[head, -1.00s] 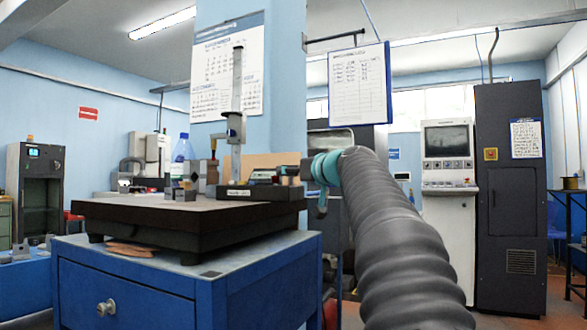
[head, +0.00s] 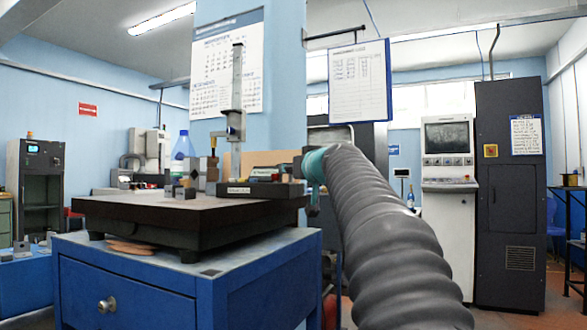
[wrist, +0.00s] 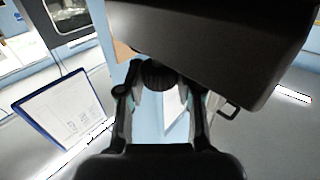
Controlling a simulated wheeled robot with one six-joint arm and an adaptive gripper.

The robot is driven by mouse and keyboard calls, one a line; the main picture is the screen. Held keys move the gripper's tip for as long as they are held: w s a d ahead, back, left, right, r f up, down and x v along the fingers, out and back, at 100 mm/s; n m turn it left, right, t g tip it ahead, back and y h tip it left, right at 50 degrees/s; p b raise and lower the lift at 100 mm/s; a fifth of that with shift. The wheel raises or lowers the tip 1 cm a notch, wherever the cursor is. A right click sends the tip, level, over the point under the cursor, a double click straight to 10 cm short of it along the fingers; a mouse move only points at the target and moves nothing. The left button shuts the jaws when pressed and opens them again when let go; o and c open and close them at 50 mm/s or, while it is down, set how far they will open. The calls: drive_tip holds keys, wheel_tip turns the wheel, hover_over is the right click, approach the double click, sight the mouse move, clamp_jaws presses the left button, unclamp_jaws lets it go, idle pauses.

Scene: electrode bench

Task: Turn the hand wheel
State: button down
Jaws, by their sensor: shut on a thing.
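In the wrist view, a dark, ridged round knob (wrist: 158,73), which looks like the hand wheel, sits between the fingers of my gripper (wrist: 161,82). The fingers reach along both sides of it, and my gripper is shut on it. The knob lies beside the lower edge of a large dark block (wrist: 225,40), which fills the upper right. In the head view, the ridged sleeve of my arm covers the wheel and most of my gripper. Only a teal part at the arm's end shows, beside the right edge of the bench. I cannot tell the wheel's angle.
A dark surface plate (head: 150,211) lies on a blue cabinet (head: 250,270), with a height gauge (head: 236,110) and small blocks on it. A clipboard (head: 360,82) hangs above my arm. A dark tall cabinet (head: 510,200) and white machine (head: 447,230) stand farther back right.

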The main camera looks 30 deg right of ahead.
drive_tip(key=shift+a+r+m+h+p, duration=0.15)
drive_tip(key=shift+m+h+p, duration=0.35)
drive_tip(key=shift+h+p, duration=0.45)
drive_tip(key=shift+h, duration=0.15)
drive_tip(key=shift+f, duration=0.2)
drive_tip(key=c, duration=0.7)
unclamp_jaws()
drive_tip(key=shift+c, duration=0.2)
drive_tip(key=shift+s, duration=0.1)
drive_tip(key=s+a, duration=0.2)
drive_tip(key=s, duration=0.9)
drive_tip(key=shift+s, duration=0.3)
